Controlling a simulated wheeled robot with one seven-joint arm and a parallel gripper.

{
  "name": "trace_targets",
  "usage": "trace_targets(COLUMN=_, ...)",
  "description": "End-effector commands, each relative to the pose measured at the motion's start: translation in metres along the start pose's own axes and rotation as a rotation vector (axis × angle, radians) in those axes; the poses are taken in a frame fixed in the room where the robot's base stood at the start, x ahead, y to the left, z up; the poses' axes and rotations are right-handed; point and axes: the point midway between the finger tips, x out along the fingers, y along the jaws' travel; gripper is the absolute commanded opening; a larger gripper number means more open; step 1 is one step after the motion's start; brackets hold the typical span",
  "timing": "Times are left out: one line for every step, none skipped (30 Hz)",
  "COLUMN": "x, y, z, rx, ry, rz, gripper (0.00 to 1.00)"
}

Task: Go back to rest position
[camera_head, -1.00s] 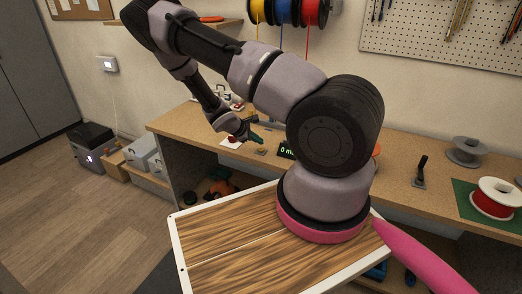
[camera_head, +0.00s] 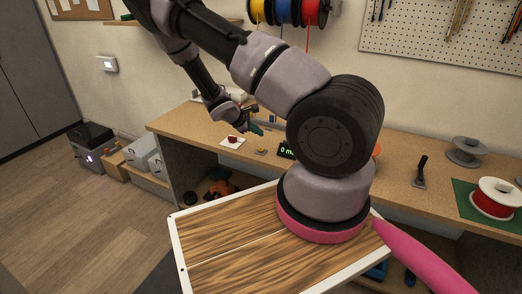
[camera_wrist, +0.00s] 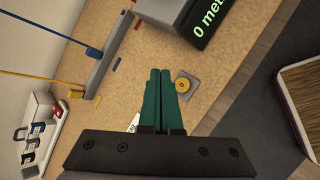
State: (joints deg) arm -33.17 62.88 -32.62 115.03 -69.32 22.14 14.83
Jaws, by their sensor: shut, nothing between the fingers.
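My gripper (camera_head: 256,129) is above the workbench (camera_head: 408,150) in the head view, near its left part. In the wrist view, its two green fingers (camera_wrist: 158,98) are together with nothing held between them. Below it on the bench is a small grey plate with a yellow ring (camera_wrist: 183,85), apart from the fingers. In the head view, a white plate with a red piece (camera_head: 232,141) lies left of the gripper. My arm's large joint hides part of the bench middle.
A dark display with green digits (camera_head: 286,150) stands on the bench. A grey bar (camera_wrist: 108,55) holds blue and yellow wire ends. A red wire spool (camera_head: 492,199) and grey spool (camera_head: 465,152) are at right. Coloured spools (camera_head: 287,10) hang on the wall.

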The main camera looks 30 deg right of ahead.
Motion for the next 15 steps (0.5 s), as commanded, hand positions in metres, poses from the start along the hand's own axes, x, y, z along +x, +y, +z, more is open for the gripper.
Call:
trace_targets(x=0.000, y=0.000, z=0.000, rx=0.000, ry=0.000, rz=0.000, gripper=0.00)
trace_targets(x=0.000, y=0.000, z=0.000, rx=0.000, ry=0.000, rz=0.000, gripper=0.00)
trace_targets(x=0.000, y=0.000, z=0.000, rx=0.000, ry=0.000, rz=0.000, gripper=0.00)
trace_targets(x=0.000, y=0.000, z=0.000, rx=0.000, ry=0.000, rz=0.000, gripper=0.00)
trace_targets(x=0.000, y=0.000, z=0.000, rx=0.000, ry=0.000, rz=0.000, gripper=0.00)
trace_targets(x=0.000, y=0.000, z=0.000, rx=0.000, ry=0.000, rz=0.000, gripper=0.00)
trace_targets(x=0.000, y=0.000, z=0.000, rx=0.000, ry=0.000, rz=0.000, gripper=0.00)
trace_targets(x=-0.001, y=0.000, z=0.000, rx=0.002, ry=0.001, rz=-0.001, gripper=0.00)
trace_targets(x=-0.002, y=0.001, z=0.001, rx=0.010, ry=0.003, rz=-0.003, gripper=0.00)
trace_targets(x=-0.004, y=0.003, z=0.002, rx=0.021, ry=0.006, rz=-0.006, gripper=0.00)
trace_targets(x=-0.008, y=0.005, z=0.003, rx=0.037, ry=0.009, rz=-0.010, gripper=0.00)
trace_targets(x=-0.013, y=0.008, z=0.006, rx=0.067, ry=0.016, rz=-0.019, gripper=0.00)
trace_targets(x=-0.019, y=0.010, z=0.009, rx=0.096, ry=0.022, rz=-0.029, gripper=0.00)
trace_targets(x=-0.026, y=0.013, z=0.012, rx=0.128, ry=0.030, rz=-0.040, gripper=0.00)
trace_targets(x=-0.037, y=0.018, z=0.017, rx=0.180, ry=0.040, rz=-0.057, gripper=0.00)
